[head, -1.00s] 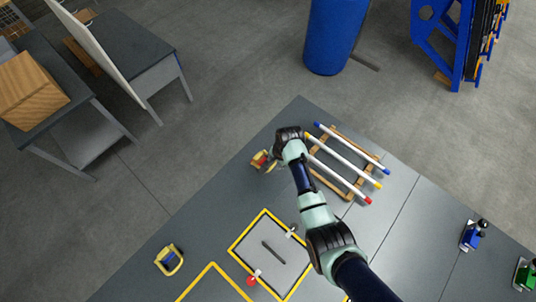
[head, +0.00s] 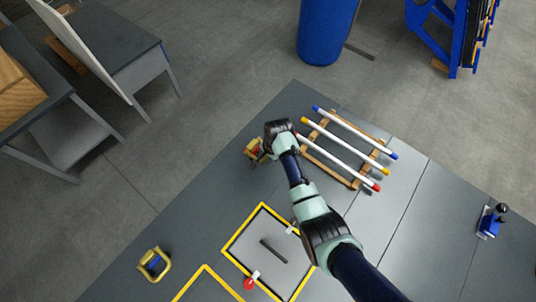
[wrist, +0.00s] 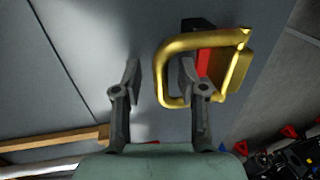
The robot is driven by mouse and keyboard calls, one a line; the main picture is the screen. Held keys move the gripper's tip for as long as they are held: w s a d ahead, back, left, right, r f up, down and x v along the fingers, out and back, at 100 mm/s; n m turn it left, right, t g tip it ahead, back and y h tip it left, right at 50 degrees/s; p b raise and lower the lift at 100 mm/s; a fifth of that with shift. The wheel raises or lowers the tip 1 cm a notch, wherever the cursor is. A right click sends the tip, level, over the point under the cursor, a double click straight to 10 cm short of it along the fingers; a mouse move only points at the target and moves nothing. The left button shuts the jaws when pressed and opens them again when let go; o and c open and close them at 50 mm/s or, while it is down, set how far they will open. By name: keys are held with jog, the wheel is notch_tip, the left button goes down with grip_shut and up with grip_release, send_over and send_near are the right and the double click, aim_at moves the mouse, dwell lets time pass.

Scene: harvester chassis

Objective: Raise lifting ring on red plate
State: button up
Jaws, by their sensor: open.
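The lifting ring is a gold D-shaped loop (wrist: 205,41) on a small red plate (wrist: 203,63), right of centre in the wrist view. In the head view, the red plate with its yellow ring (head: 253,149) sits near the table's far left edge, partly hidden by my gripper. My gripper (wrist: 160,78) is open and empty. In the wrist view its right finger overlaps the ring's opening, and the ring's left bar shows between the two fingers. I cannot tell the height gap or whether they touch.
White rods with coloured ends (head: 345,145) lie on a wooden rack (head: 315,157) right of my gripper. A blue block with a yellow ring (head: 155,264) stands at lower left. A yellow-framed panel (head: 240,230) is nearer. Grey table (head: 190,225) is clear between.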

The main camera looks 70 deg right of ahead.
jog(key=shift+r, duration=0.1)
grip_shut()
jog(key=r+p, duration=0.3)
jog(key=shift+w+d, duration=0.1)
jog(key=shift+w, duration=0.2)
